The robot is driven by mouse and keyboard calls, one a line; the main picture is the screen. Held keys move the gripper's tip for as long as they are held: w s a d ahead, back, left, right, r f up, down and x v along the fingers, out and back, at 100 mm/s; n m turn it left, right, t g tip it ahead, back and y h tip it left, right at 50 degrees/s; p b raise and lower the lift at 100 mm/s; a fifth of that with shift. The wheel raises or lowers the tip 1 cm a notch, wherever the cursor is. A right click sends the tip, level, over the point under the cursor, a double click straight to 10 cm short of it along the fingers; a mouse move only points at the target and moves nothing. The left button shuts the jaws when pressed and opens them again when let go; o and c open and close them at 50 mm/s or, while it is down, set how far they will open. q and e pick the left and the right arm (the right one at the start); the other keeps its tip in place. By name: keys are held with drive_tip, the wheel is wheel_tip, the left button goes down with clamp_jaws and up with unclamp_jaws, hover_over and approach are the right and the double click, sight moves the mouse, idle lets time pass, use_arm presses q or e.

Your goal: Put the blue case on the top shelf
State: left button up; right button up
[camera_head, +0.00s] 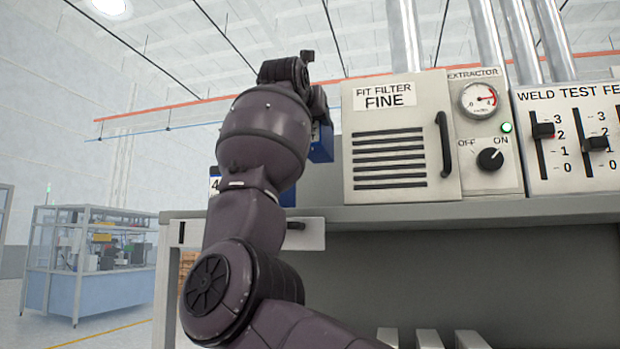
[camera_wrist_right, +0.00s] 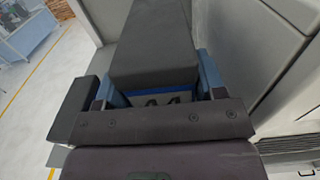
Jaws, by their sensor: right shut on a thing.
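My right arm crosses the middle of the head view, and its dark wrist and right gripper (camera_head: 316,112) are above the shelf, partly hidden behind the arm. A blue case (camera_head: 320,143) shows just below the wrist, beside the filter panel. In the right wrist view, the right gripper (camera_wrist_right: 155,88) is shut on the case, whose blue edge and label with black digits (camera_wrist_right: 152,98) show between dark gripper parts. Most of the case is hidden.
The grey top shelf (camera_head: 470,212) carries a "FIT FILTER FINE" panel (camera_head: 400,140), with an extractor gauge panel (camera_head: 487,130) and weld test sliders (camera_head: 570,140) to its right. Their faces stand close to the right of the wrist. A glass-sided machine (camera_head: 95,265) stands far left.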

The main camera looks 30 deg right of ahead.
wheel_tip(320, 180, down, 12)
drive_tip(key=shift+f, duration=0.35)
drive_tip(key=shift+f, duration=0.15)
idle(0.3)
drive_tip(key=o, duration=0.7)
drive_tip(key=shift+f, duration=0.1)
drive_tip(key=o, duration=0.5)
